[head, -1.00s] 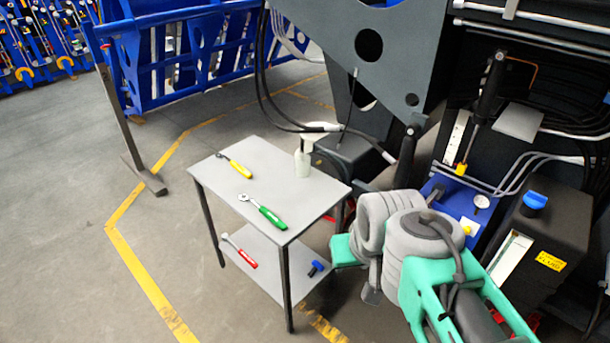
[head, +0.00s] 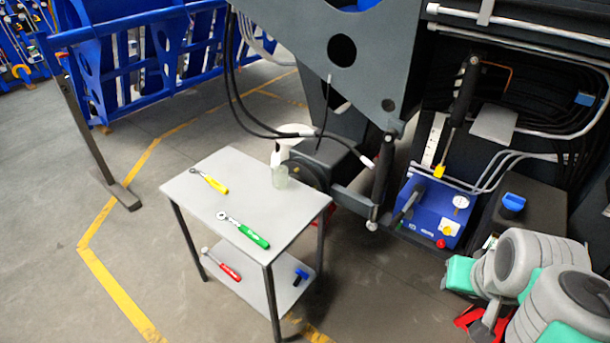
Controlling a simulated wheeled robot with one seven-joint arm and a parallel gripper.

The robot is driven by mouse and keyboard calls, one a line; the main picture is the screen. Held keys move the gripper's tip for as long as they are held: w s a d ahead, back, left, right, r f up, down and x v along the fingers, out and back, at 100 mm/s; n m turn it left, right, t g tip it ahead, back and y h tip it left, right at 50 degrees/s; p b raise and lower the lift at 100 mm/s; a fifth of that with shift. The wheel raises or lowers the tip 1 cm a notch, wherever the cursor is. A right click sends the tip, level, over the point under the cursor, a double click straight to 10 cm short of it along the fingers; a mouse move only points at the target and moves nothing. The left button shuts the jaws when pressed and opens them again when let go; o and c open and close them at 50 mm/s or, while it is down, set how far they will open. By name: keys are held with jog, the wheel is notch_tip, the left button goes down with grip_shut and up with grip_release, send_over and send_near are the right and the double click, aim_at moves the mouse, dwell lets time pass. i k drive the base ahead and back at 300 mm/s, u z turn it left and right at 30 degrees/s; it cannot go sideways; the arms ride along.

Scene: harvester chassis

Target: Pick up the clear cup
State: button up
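The clear cup (head: 280,176) is a small, pale, see-through cup standing upright on the top of the grey table (head: 205,193), near its back right edge. My arm, grey and teal, is at the lower right, well apart from the table and the cup. I cannot make out my gripper's fingers; they are hidden by the arm or out of the picture.
A yellow-handled tool (head: 212,182) and a green-handled ratchet (head: 245,231) lie on the tabletop. A red-handled tool (head: 228,271) and a blue-headed item (head: 301,276) are on the lower shelf. Black hoses (head: 240,95) hang behind the table.

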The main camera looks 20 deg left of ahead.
aim_at(280, 173)
jog(key=i, duration=2.45)
jog(key=u, duration=3.55)
